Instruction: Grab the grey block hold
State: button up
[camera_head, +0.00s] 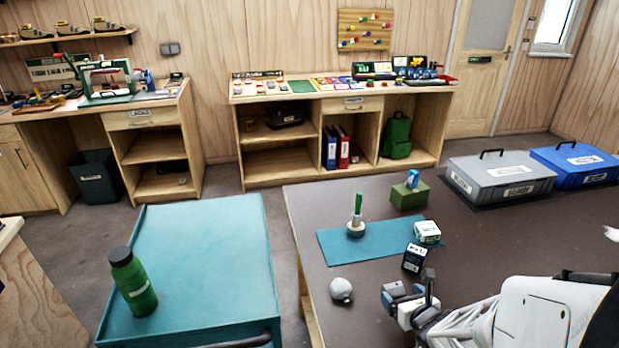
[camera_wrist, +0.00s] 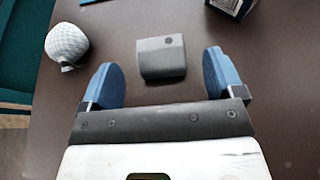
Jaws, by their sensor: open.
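The grey block hold (camera_wrist: 162,57) lies on the dark brown table in the wrist view, a rounded-edged block with a small dark hole near its upper right corner. My gripper (camera_wrist: 160,66) is open, with one blue finger to the left of the block and one to the right. There is a gap on both sides, and the block sits level with the fingertips and slightly beyond them.
A whitish ball-like bag (camera_head: 341,289) lies left of my gripper, also in the wrist view (camera_wrist: 67,45). A dark small box (camera_head: 414,258) stands just behind.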

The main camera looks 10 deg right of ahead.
aim_at(395, 288)
jog(key=shift+x, duration=1.85)
jog(key=c, duration=1)
jog(key=shift+r, duration=0.1)
jog(key=shift+r, duration=4.95)
